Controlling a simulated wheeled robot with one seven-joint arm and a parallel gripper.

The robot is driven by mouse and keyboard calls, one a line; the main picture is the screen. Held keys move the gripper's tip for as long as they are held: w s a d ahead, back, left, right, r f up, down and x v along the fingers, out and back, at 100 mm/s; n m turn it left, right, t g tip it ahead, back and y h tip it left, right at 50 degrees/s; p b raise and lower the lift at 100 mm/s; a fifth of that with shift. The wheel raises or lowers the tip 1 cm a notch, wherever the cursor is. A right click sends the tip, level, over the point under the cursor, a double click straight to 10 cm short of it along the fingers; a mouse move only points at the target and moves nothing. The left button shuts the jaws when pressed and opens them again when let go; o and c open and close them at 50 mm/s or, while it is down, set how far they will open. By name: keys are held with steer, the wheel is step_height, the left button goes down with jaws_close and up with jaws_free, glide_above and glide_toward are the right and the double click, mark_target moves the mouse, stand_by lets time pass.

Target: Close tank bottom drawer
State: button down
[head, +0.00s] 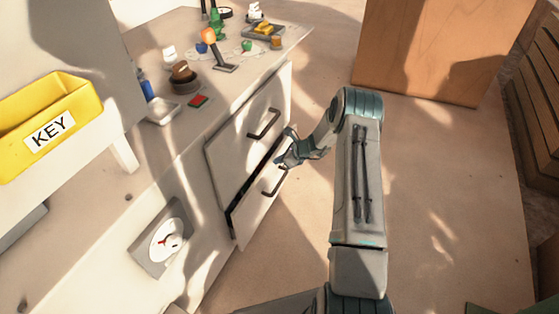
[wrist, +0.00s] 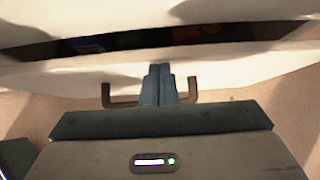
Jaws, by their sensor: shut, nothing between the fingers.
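The bottom drawer (head: 262,203) of the white cabinet stands partly open, with a dark gap along its top and left side. Its dark bar handle (head: 274,181) is on the front. In the wrist view the drawer front (wrist: 225,75) lies ahead, with the dark opening (wrist: 130,42) above it and the handle (wrist: 193,88) behind my fingers. My gripper (head: 284,161) is shut and empty at the upper part of the drawer front. In the wrist view its fingertips (wrist: 160,70) overlap the handle's middle; whether they touch the front I cannot tell.
The top drawer (head: 243,135) looks shut, with its own handle (head: 265,124). The countertop (head: 225,85) above holds several small items. A yellow KEY bin (head: 78,104) is at left. A wooden block (head: 440,45) stands at the back right. The floor (head: 450,160) right of my arm is clear.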

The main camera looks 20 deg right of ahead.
steer(key=shift+s+d, duration=0.2)
steer(key=shift+d, duration=0.1)
steer(key=s+d+f+p+v, duration=0.1)
steer(key=f+p+v, duration=0.15)
steer(key=v, duration=0.95)
steer(key=t+y+p, duration=0.1)
steer(key=t+y, duration=0.3)
glide_toward(255, 189)
steer(key=b+x, duration=0.1)
steer(key=x, duration=0.1)
steer(key=b+x, duration=0.2)
steer(key=x, duration=0.1)
steer(key=shift+w+a+f, duration=0.15)
steer(key=shift+f, duration=0.3)
steer(key=shift+w+a+r, duration=0.1)
steer(key=shift+w+a, duration=0.25)
steer(key=shift+w, duration=0.1)
